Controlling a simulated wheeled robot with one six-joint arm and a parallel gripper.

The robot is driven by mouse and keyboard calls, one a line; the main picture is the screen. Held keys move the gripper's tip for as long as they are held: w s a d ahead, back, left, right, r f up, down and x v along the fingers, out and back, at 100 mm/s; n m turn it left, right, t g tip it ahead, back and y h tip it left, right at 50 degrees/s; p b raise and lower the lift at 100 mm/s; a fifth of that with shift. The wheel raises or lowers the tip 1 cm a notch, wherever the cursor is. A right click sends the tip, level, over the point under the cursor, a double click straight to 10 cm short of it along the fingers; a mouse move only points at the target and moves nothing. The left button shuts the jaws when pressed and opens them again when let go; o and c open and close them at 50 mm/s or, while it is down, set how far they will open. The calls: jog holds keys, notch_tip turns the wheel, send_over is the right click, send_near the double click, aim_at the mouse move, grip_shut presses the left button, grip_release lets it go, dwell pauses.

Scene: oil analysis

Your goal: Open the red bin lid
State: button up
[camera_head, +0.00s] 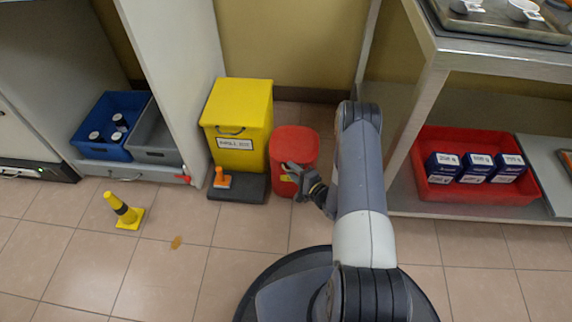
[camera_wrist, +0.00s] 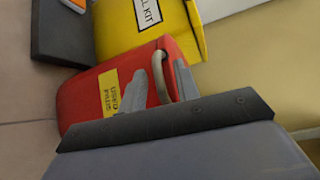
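The red bin (camera_head: 294,147) stands on the floor between the yellow bin and the shelf unit, and its lid looks closed. In the wrist view the red bin (camera_wrist: 90,98) lies sideways in the picture, with a yellow label and a pale curved handle (camera_wrist: 161,77). My gripper (camera_head: 290,172) is at the bin's front upper side. In the wrist view the two grey fingers of my gripper (camera_wrist: 170,78) are apart, one on each side of the handle. I cannot tell whether they touch it.
A yellow spill-kit bin (camera_head: 240,110) stands close to the left on a dark base, with a small orange object (camera_head: 222,178) on it. A shelf unit with a red tray (camera_head: 476,205) of boxes is at right.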

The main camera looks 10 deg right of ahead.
grip_shut()
dwell(0.3)
dwell(0.4)
